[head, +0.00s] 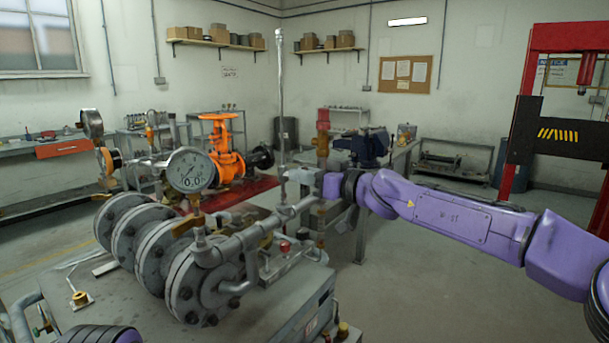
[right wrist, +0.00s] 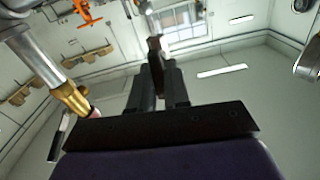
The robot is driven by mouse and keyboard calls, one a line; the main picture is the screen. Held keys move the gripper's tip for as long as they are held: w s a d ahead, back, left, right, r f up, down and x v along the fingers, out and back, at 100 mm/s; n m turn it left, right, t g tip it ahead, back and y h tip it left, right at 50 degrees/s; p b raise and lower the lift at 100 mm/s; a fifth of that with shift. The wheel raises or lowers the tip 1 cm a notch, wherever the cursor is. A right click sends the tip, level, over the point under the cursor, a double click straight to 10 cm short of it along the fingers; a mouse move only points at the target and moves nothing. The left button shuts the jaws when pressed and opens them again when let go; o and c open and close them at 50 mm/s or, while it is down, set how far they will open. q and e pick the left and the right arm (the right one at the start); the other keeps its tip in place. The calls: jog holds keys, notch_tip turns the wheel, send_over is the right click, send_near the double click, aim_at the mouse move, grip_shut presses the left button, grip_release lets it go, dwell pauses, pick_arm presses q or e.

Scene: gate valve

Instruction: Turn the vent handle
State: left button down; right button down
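My right gripper (head: 322,186) is beside the pipework at the centre of the head view, where its fingers are mostly hidden. Just above it stands a red and brass upright piece (head: 323,132), which looks like the vent handle. In the right wrist view my right gripper (right wrist: 158,85) has its two dark fingers close together. A thin brownish bar (right wrist: 154,50), seen nearly edge-on, fills the narrow gap between them and sticks out past their tips. It seems to be the same handle. My left gripper is out of view.
A brass fitting (right wrist: 72,98) on a grey pipe is left of the fingers in the wrist view. Flanged pipework with a gauge (head: 190,170) and a tall thin pipe (head: 281,100) stands on the bench. An orange valve (head: 226,160) is behind. Floor at right is clear.

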jog(key=shift+m, duration=0.3)
jog(key=m, duration=0.3)
jog(key=shift+w+d, duration=0.1)
jog(key=m+p, duration=0.1)
jog(key=m, duration=0.3)
jog(key=shift+w+f, duration=0.1)
jog(key=shift+w+d+f+m+p, duration=0.15)
jog(key=shift+m+p, duration=0.65)
jog(key=shift+m, duration=1.55)
jog(key=shift+s+a+f+m+p, duration=0.15)
jog(key=shift+m+p, duration=0.6)
jog(key=shift+m, duration=1.6)
jog(key=shift+w+d, duration=0.1)
jog(key=c, duration=1.2)
grip_release()
